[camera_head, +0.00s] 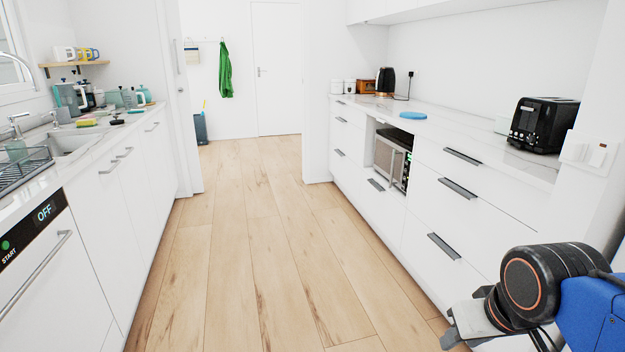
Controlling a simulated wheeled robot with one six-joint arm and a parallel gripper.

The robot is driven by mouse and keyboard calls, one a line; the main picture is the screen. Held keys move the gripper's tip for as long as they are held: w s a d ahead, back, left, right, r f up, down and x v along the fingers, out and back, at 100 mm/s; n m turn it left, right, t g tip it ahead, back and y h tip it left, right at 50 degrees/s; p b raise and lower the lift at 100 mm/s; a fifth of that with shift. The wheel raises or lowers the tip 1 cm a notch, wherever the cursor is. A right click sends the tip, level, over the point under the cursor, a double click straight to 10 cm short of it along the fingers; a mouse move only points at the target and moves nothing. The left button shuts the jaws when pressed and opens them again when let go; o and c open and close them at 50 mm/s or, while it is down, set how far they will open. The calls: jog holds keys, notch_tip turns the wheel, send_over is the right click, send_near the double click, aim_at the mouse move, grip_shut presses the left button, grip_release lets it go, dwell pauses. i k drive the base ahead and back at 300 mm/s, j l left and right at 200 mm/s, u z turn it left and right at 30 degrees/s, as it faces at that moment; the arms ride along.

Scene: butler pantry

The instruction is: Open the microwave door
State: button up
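The microwave (408,172) sits in an open niche in the right-hand row of white cabinets, below the counter. Its silver-framed door (388,160) shows at an angle, with a dark top behind it and a small green display at its right side. I cannot tell from here whether the door is fully shut or slightly ajar. My gripper (456,325) is at the bottom right, partly hidden by my own wrist. It is well apart from the microwave and nearer to me. Its finger opening is not clear, and I see nothing held in it.
Drawers with dark handles (443,246) flank the niche on the right. A dishwasher (38,260) and sink (75,140) are left. The wooden floor (255,240) between is clear.

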aim_at(388, 155)
jog(key=i+j, duration=0.1)
jog(key=i, duration=1.6)
jog(key=i+j+z, duration=0.1)
jog(key=i+z, duration=0.15)
jog(key=i, duration=0.15)
jog(key=i+j+z, duration=0.25)
jog(key=i, duration=0.15)
jog(key=i+j+z, duration=0.15)
jog(key=i+z, duration=0.15)
jog(key=i, duration=0.05)
